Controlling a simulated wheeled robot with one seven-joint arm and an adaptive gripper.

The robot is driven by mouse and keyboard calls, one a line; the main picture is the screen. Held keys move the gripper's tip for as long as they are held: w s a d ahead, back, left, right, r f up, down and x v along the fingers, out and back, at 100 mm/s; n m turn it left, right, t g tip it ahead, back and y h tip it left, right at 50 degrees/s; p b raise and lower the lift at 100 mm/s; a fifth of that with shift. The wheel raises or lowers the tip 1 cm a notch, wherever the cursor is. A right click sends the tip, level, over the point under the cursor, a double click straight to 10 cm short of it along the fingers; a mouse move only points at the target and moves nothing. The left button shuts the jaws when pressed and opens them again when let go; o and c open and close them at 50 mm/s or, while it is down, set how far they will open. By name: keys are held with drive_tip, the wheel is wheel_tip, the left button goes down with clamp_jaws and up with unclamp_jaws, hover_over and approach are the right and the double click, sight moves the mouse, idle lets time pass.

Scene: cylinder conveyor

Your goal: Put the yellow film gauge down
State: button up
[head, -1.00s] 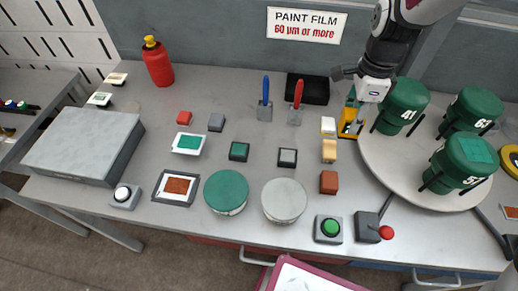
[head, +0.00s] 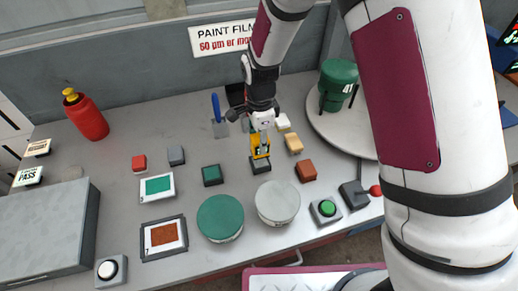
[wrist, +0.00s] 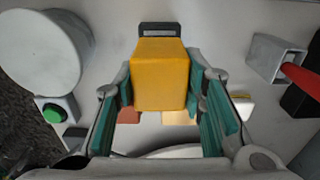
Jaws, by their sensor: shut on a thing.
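The yellow film gauge (head: 259,142) is between the fingers of my gripper (head: 261,152), over the middle of the grey table. In the wrist view the yellow gauge (wrist: 160,75) fills the space between the teal finger pads of my gripper (wrist: 162,100), which touch its sides. A small dark block (head: 260,165) lies right below the gauge in the head view. A dark edge (wrist: 160,28) shows just beyond the gauge in the wrist view. I cannot tell whether the gauge touches the block.
A white disc (head: 278,203) and a green disc (head: 221,217) lie in front. A dark block with a green top (head: 212,175) is to the left, and orange (head: 293,143) and brown blocks (head: 306,170) are to the right. A round turntable (head: 325,130) stands at the right.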

drive_tip(key=shift+f, duration=2)
drive_tip(key=shift+f, duration=0.1)
drive_tip(key=o, duration=1)
